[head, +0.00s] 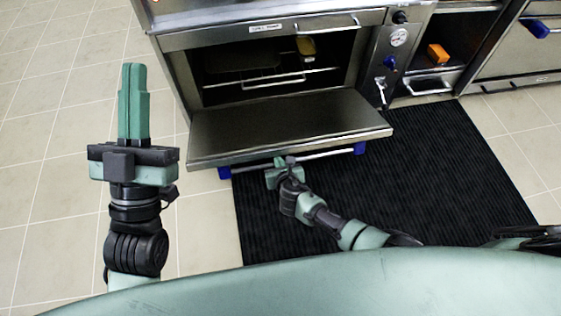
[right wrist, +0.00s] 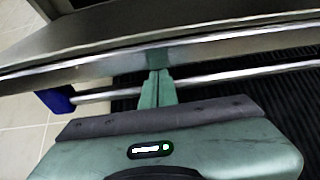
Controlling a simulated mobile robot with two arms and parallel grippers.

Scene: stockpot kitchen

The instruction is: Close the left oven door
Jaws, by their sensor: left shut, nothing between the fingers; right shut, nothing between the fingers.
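The left oven door (head: 285,125) is folded down and open, its flat inner face turned up in front of the oven cavity (head: 270,70). Its metal handle bar (head: 325,154), with blue end mounts, runs along the front edge; the bar also shows in the right wrist view (right wrist: 235,75). My right gripper (head: 280,163) is shut at the middle of the bar, fingers pointing at the door edge. In the right wrist view its fingers (right wrist: 158,78) cross in front of the bar, with nothing between them; contact is unclear. My left gripper (head: 133,70) is shut and empty, left of the door above the floor.
A black ribbed mat (head: 440,160) lies on the tiled floor (head: 50,130) in front of the oven. Floor at the left is clear.

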